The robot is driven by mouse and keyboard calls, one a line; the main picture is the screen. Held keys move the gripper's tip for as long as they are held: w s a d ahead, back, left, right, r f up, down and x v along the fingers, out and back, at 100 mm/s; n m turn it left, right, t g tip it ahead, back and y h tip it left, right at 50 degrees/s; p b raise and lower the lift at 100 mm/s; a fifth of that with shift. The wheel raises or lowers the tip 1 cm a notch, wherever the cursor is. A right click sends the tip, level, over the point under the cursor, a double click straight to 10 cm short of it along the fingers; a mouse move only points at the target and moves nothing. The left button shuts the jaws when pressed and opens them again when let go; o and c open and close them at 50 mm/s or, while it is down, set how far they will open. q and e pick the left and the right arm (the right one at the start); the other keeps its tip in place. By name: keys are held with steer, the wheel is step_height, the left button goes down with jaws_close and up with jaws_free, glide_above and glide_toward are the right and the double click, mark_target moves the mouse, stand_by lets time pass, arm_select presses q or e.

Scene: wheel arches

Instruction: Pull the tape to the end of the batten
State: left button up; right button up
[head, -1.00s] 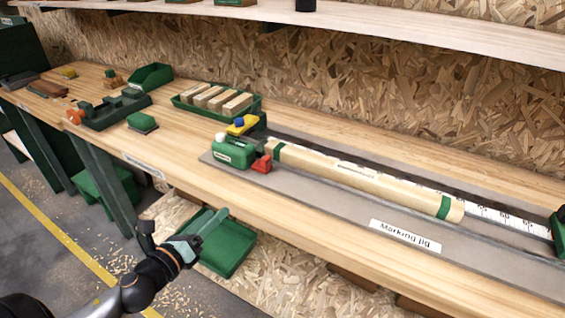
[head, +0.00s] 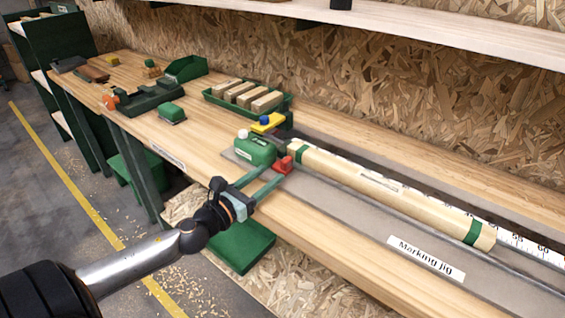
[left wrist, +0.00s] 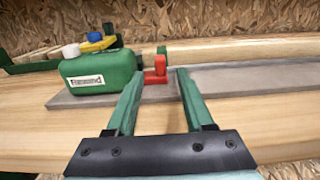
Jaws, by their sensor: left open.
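At the batten's left end sit a green labelled body with a white knob (head: 254,151) and a red tab (head: 284,164). The left wrist view shows the red tab (left wrist: 155,72) ahead, between the fingertips in the picture. My left gripper (head: 270,174) is open and empty, close in front of the tab; contact is unclear. My right gripper is not in view.
A green tray of wooden blocks (head: 207,94) stands behind the jig's left end. A yellow piece with a blue knob (head: 266,123) is beside it. A green bin (head: 239,248) is below the bench edge. Tools occupy the bench's far left.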

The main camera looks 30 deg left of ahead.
mark_target(282, 164)
arm_select(q)
steer(key=shift+w+d+p, duration=0.15)
steer(key=shift+w, duration=1.4)
steer(key=shift+w+d+p, duration=0.1)
steer(key=shift+w+p, duration=0.05)
steer(key=shift+w, duration=1.35)
jaws_close()
